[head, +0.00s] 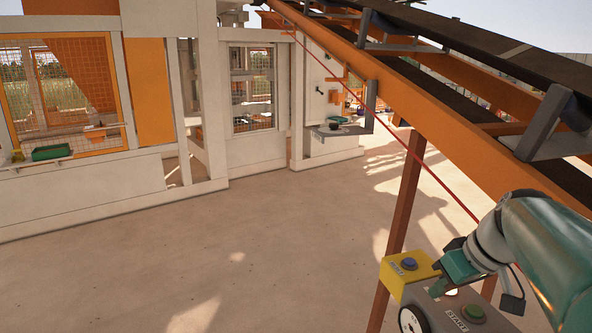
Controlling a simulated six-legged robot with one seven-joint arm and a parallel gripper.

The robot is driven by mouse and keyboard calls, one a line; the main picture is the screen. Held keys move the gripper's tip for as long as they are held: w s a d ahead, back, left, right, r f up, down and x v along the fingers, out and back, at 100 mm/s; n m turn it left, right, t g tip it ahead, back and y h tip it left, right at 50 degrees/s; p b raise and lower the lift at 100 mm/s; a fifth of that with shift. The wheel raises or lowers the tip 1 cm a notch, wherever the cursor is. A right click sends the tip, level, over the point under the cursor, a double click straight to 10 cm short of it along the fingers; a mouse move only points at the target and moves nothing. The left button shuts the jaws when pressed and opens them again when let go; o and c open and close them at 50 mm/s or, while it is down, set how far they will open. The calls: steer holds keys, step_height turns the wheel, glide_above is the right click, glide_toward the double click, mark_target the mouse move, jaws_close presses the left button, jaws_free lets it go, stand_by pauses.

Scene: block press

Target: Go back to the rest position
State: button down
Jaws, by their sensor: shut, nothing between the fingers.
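My arm comes in from the right edge, teal and grey. My gripper (439,288) is at its lower left end, pointing down over a grey control box (440,313). It is shut and empty. It hangs between a yellow box with a blue button (409,264) and a green button (474,312) marked START. I cannot tell whether the fingertips touch the control box. A round gauge (411,321) on the box is cut off by the bottom edge.
An orange-framed conveyor (430,70) slopes across the upper right, with an orange post (398,220) and a red cord (375,110) below it. White walls with mesh windows (80,180) stand at the back. A green tray (52,153) sits on a left ledge. The floor at left and middle is clear.

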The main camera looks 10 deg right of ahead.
steer(key=s+a+f+m, duration=0.1)
steer(key=s+a+f, duration=0.1)
steer(key=a, duration=0.3)
steer(key=s+a+f+m+h, duration=0.1)
steer(key=s+a+f, duration=0.1)
steer(key=s+a, duration=0.3)
steer(key=s+a+f+t+h, duration=0.1)
steer(key=s+a, duration=0.2)
steer(key=a, duration=0.3)
steer(key=shift+s+f+m, duration=0.3)
steer(key=shift+f+m, duration=0.1)
steer(key=shift+a, duration=0.1)
